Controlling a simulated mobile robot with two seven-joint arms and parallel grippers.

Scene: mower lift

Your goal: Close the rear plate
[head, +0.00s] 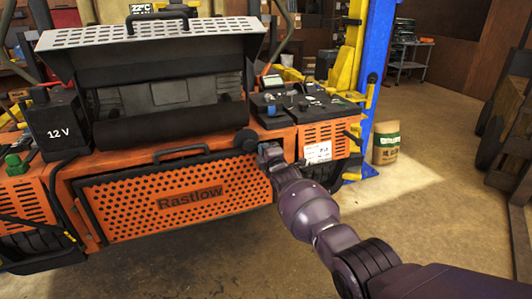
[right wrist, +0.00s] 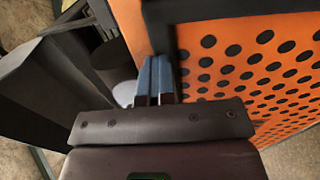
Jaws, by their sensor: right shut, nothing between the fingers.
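The rear plate (head: 172,200) is an orange perforated panel with a dark frame and the word "Rastlow", low on the mower's back in the head view. A black handle (head: 180,153) sits at its top edge. Its perforated face (right wrist: 260,70) fills the right of the right wrist view. I cannot tell whether it sits flush. My right gripper (head: 267,150) is at the plate's upper right corner, and its blue fingers (right wrist: 155,78) are shut and empty beside the dark frame edge. Whether they touch it is unclear. My left gripper is not in view.
A silver slotted cover (head: 150,35) stands raised above the mower. A 12 V battery box (head: 57,125) is at left, and a black tray with small parts (head: 300,100) at right. A blue lift post (head: 379,70) and a sack (head: 386,143) stand beyond.

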